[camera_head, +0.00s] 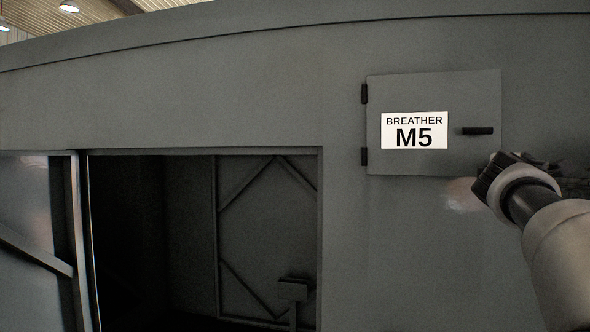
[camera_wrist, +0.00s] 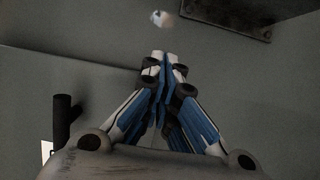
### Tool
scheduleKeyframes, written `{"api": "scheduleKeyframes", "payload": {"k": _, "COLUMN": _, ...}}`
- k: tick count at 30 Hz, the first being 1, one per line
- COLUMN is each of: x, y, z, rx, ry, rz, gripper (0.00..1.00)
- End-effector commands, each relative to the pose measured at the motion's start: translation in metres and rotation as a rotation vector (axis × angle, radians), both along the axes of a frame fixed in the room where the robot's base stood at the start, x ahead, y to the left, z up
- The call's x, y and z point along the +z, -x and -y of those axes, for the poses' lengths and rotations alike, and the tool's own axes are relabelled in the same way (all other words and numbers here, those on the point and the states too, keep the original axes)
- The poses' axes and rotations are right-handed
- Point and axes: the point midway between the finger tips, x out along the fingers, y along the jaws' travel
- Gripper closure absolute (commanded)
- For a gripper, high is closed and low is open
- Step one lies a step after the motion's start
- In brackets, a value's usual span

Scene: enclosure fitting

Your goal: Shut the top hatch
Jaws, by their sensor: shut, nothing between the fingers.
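The top hatch (camera_head: 420,95) is a grey square panel in the upper right of the head view, with a white "BREATHER M5" label (camera_head: 414,130). It has two dark hinges on its left side and a dark handle (camera_head: 477,131) near its right edge. It lies close to the wall; I cannot tell whether it is fully flush. The handle also shows at the left of the wrist view (camera_wrist: 63,122). My gripper (camera_wrist: 158,58) is shut and empty, close to the hatch's lower right corner. I cannot tell whether its fingertips touch the panel.
The grey enclosure wall (camera_head: 220,105) surrounds the hatch. A large dark doorway (camera_head: 190,240) opens below left, with a braced panel inside. A dark bolted plate (camera_wrist: 225,12) shows at the top of the wrist view. The space before the hatch looks clear except for my arm.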

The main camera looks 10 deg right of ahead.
Motion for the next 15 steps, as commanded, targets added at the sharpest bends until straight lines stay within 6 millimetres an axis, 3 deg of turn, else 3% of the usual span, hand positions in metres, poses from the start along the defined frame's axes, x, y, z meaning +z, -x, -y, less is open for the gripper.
{"api": "scheduleKeyframes", "payload": {"k": 6, "x": 0.001, "y": -0.023, "z": 0.015, "rx": -0.001, "ry": -0.001, "rz": -0.001, "gripper": 1.00}}
{"api": "scheduleKeyframes", "payload": {"k": 15, "x": 0.000, "y": -0.032, "z": 0.021, "rx": -0.001, "ry": 0.000, "rz": 0.000, "gripper": 1.00}}
